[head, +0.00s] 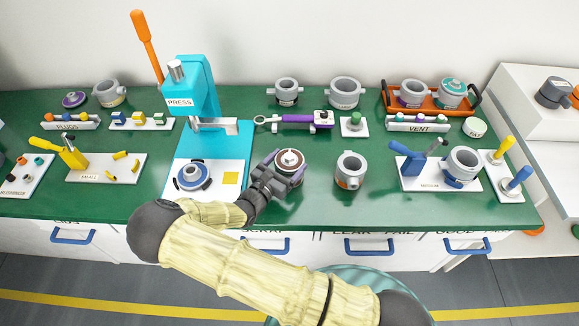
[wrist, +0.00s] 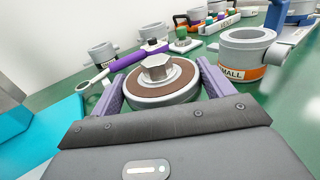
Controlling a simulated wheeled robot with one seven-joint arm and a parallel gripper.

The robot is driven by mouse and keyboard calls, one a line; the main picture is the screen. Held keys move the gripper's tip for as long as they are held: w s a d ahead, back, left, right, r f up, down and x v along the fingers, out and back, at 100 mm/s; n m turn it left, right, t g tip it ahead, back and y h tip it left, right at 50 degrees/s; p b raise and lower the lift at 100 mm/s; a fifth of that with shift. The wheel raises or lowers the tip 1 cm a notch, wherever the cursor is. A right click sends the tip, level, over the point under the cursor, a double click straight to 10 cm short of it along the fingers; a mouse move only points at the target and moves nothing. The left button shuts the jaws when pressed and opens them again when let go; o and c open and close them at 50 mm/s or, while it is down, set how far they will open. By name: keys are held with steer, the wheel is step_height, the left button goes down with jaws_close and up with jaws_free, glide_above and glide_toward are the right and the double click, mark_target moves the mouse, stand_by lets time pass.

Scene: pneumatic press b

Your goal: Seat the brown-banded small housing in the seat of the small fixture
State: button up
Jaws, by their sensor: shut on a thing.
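My gripper (head: 284,168) is shut on a round grey piece with a brown top and a silver hex boss (wrist: 158,76). This piece also shows in the head view (head: 290,160), over the middle of the green bench. Its underside is hidden, so I cannot tell whether it touches the bench. A small grey housing with a dark, brownish band (head: 286,90) stands at the back of the bench, apart from my gripper; it also shows in the wrist view (wrist: 102,55). The small fixture (head: 100,172), a white board with a yellow clamp, is at the left. Its seat is not clear.
The teal press (head: 197,95) stands left of my gripper, with a blue piece (head: 193,177) on its white plate. An orange-banded small housing (head: 350,170) stands close on the right. The medium fixture (head: 415,177) is farther right. A purple-handled tool (head: 297,119) lies behind.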

steer(key=shift+r+p, duration=1.9)
steer(key=shift+r, duration=0.45)
steer(key=shift+r, duration=0.1)
steer(key=shift+w, duration=0.1)
